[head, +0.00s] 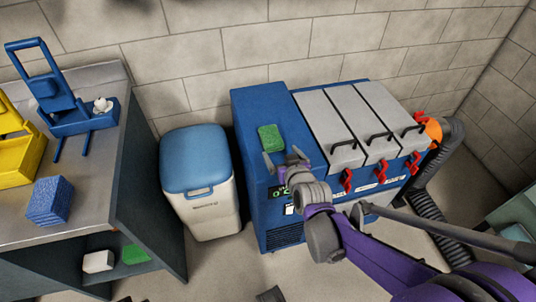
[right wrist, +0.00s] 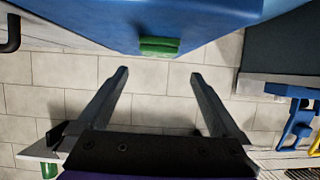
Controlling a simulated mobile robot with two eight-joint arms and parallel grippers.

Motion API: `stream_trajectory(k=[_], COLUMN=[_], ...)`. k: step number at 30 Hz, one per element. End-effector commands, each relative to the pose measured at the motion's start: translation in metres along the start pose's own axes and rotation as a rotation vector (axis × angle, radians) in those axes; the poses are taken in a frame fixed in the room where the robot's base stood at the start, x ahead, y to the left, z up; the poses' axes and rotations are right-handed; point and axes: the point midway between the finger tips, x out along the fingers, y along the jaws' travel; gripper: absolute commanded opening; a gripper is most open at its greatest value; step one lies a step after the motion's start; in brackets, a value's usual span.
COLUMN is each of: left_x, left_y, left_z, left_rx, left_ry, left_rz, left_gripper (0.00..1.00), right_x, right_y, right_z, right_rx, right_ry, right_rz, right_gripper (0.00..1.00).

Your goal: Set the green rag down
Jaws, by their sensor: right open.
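The green rag (head: 271,138) lies flat on the blue top of the machine (head: 258,100), near its front edge. In the right wrist view the rag (right wrist: 160,47) shows beyond my fingertips at the edge of the blue surface. My right gripper (head: 286,163) is open and empty, just in front of the rag at the machine's front edge. In the right wrist view the gripper (right wrist: 158,75) has its two fingers wide apart with a gap to the rag. My left gripper is not in view.
Grey lids with black handles (head: 345,143) and red latches (head: 347,180) fill the machine's right part. A blue-lidded white bin (head: 200,190) stands left of it. A bench (head: 100,155) holds a blue sponge block (head: 48,201). A black hose (head: 430,212) runs at right.

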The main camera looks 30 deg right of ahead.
Motion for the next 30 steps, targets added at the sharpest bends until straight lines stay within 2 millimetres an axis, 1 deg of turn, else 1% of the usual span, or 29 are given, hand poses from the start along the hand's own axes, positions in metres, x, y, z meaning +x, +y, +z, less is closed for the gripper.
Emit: stream_trajectory(k=[1, 5, 12, 19, 25, 27, 30], left_x=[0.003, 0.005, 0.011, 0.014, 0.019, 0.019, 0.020], left_y=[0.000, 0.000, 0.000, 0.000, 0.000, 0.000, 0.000], left_z=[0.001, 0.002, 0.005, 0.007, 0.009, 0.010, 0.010], left_rx=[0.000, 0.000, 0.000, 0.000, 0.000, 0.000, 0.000], left_ry=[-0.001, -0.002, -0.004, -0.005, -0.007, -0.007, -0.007], left_rz=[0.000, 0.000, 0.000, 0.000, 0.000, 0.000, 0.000], left_gripper=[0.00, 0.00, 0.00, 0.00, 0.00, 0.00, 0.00], right_x=[0.004, 0.014, 0.051, 0.068, 0.099, 0.107, 0.113], right_y=[0.004, 0.006, 0.006, 0.006, 0.004, 0.004, 0.004], right_z=[0.001, -0.001, -0.001, -0.002, -0.003, -0.004, -0.004], right_rx=[0.002, 0.003, 0.003, 0.003, 0.003, 0.003, 0.003], right_ry=[0.012, 0.027, 0.026, 0.025, 0.024, 0.025, 0.025], right_rz=[0.007, 0.013, 0.013, 0.012, 0.012, 0.012, 0.012], right_gripper=[1.00, 1.00, 1.00, 1.00, 1.00, 1.00, 1.00])
